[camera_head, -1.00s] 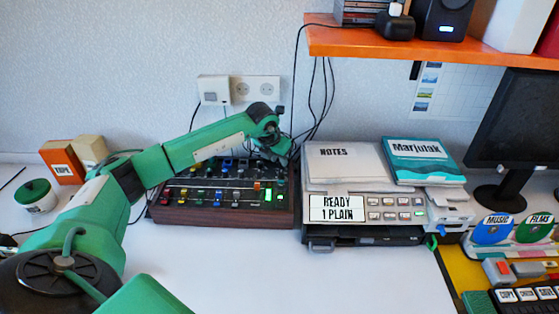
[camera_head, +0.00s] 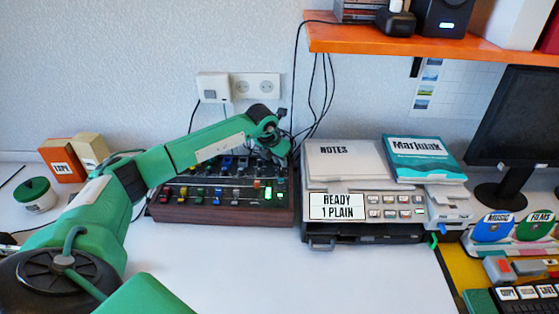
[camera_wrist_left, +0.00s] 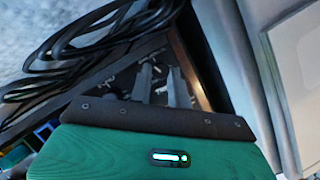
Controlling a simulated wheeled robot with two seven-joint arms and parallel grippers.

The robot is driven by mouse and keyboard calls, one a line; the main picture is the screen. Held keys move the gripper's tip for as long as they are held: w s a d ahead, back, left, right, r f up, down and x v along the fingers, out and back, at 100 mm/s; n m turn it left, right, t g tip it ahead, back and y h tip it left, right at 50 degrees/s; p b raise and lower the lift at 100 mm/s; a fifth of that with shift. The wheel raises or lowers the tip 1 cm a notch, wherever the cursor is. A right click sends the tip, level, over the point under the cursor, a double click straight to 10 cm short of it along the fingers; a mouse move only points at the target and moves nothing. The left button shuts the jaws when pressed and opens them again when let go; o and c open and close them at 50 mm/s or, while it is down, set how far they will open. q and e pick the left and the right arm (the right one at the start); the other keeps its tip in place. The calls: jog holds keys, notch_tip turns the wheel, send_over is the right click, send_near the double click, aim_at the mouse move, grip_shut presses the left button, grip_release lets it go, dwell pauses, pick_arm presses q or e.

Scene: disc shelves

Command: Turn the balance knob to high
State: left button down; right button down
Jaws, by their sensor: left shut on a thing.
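The dark mixer (camera_head: 225,213) with wooden sides stands on the white desk, with rows of coloured knobs and sliders on its top. My left gripper (camera_head: 273,158) reaches down over the mixer's back right corner. In the left wrist view its two grey fingers (camera_wrist_left: 162,80) point down at the panel near the mixer's side edge. They are shut on a small knob, which is mostly hidden between them. I cannot read the balance label or the knob's pointer. My right gripper is not in view.
A grey printer (camera_head: 365,206) with a notes pad stands close to the mixer's right. Black cables (camera_wrist_left: 80,45) hang behind the mixer. An orange shelf (camera_head: 430,47) is above right. The desk in front of the mixer is clear.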

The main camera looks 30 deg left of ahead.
pick_arm(q)
jog(key=shift+a+m+h+b, duration=0.1)
jog(key=shift+m+h+b, duration=0.2)
jog(key=shift+m, duration=0.7)
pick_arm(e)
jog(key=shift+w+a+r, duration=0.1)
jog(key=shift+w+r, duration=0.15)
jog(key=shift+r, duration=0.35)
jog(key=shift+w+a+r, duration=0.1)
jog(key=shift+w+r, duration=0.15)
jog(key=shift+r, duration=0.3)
pick_arm(q)
jog(key=c, duration=1.6)
grip_release()
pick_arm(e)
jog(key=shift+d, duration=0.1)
pick_arm(q)
jog(key=shift+n, duration=0.3)
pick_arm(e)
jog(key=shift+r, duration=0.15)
